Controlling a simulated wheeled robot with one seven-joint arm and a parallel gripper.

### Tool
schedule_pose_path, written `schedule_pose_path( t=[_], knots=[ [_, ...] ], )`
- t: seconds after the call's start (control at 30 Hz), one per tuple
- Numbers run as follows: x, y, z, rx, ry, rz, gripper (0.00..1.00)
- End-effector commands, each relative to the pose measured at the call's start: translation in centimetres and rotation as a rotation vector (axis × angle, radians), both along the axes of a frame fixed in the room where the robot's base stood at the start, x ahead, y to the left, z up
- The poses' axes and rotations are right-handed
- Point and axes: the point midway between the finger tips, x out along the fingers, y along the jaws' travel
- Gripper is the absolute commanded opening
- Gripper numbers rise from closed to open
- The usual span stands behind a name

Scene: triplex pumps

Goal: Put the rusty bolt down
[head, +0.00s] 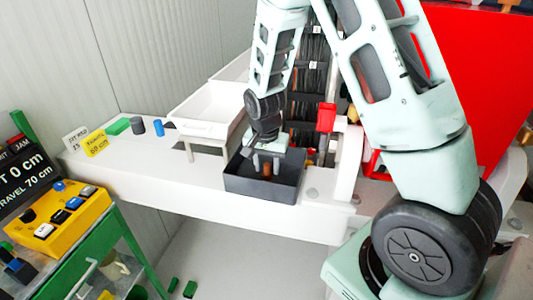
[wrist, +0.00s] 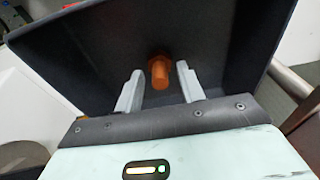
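The rusty bolt (wrist: 160,72) is a short orange-brown piece inside a dark grey bin (wrist: 80,50). In the wrist view it shows between my fingers with a gap on each side. It appears to stand on end on the bin floor, its wider end away from the camera. My gripper (wrist: 159,88) is open and reaches down into the bin. In the head view my gripper (head: 266,162) hangs over the same bin (head: 262,188), and the bolt (head: 267,169) is a small brown spot between the fingers.
The bin stands on a white bench (head: 150,170). A white tray on legs (head: 205,115) is just left of it, and a small red box (head: 326,117) is behind right. A green block (head: 118,126) and two cylinders stand farther left. A yellow control box (head: 62,215) is at lower left.

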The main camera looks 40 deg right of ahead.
Motion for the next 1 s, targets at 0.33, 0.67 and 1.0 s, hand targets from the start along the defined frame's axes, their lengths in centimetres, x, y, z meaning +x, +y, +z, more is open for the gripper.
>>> schedule_pose_path(
  t=[0.33, 0.67, 1.0],
  knots=[
    [-0.3, 0.6, 5.9, 0.000, -0.008, 0.003, 0.38],
    [-0.7, 1.1, 11.0, 0.000, -0.004, 0.000, 0.38],
    [-1.8, 4.1, 11.8, 0.021, 0.007, 0.119, 0.38]
  ],
)
